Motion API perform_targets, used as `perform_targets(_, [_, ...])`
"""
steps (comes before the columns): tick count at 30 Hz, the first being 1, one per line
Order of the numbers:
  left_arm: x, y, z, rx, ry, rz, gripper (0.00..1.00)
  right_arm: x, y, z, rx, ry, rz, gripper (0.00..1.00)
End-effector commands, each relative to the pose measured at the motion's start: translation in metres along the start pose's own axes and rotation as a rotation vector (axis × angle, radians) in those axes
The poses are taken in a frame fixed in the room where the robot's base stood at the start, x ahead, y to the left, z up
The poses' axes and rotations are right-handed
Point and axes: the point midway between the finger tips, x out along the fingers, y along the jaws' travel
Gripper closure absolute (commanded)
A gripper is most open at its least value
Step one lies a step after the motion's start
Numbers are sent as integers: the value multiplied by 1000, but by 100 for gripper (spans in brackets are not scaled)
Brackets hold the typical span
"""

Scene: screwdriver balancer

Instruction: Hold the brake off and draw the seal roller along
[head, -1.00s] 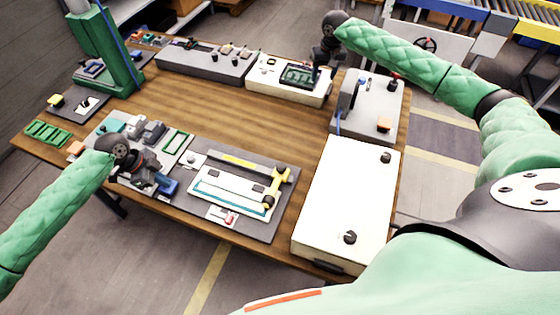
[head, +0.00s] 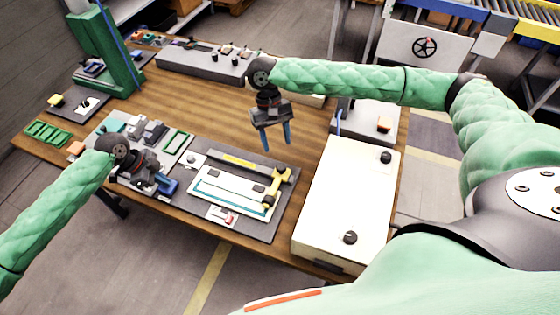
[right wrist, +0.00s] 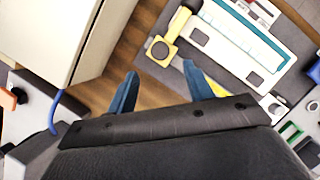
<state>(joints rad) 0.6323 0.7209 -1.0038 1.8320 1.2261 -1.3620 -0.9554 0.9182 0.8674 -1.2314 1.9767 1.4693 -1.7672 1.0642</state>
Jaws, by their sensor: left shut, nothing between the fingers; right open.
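A dark grey board (head: 275,225) on the bench carries a pale plate (head: 225,192) edged in teal. A yellow piece with a bar and a round dark-centred knob (head: 269,201), which looks like the seal roller, sits at its right end. The knob shows in the right wrist view (right wrist: 161,50). My right gripper (head: 274,141) is open and empty, above the bench beyond the board, fingers pointing down. My left gripper (head: 168,188) is shut and empty beside the board's left end; whether it touches anything is unclear. I cannot pick out the brake for certain.
A white box (head: 335,200) with dark knobs stands right of the board. A grey unit (head: 200,62) lies along the back, and a green column (head: 95,45) stands at back left. Bare wooden bench (head: 190,105) lies between board and back units.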

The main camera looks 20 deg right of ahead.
Motion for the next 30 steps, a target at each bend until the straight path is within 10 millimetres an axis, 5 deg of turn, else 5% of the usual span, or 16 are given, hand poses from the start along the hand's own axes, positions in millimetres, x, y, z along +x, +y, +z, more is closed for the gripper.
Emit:
perform_targets(15, [1,1,1,-1,-1,2,100,76,0,0,1,0,-1,48])
perform_targets(28, [1,1,1,-1,-1,2,100,83,0,0,1,1,-1,48])
perform_targets(30, [1,1,1,-1,-1,2,100,83,0,0,1,1,-1,62])
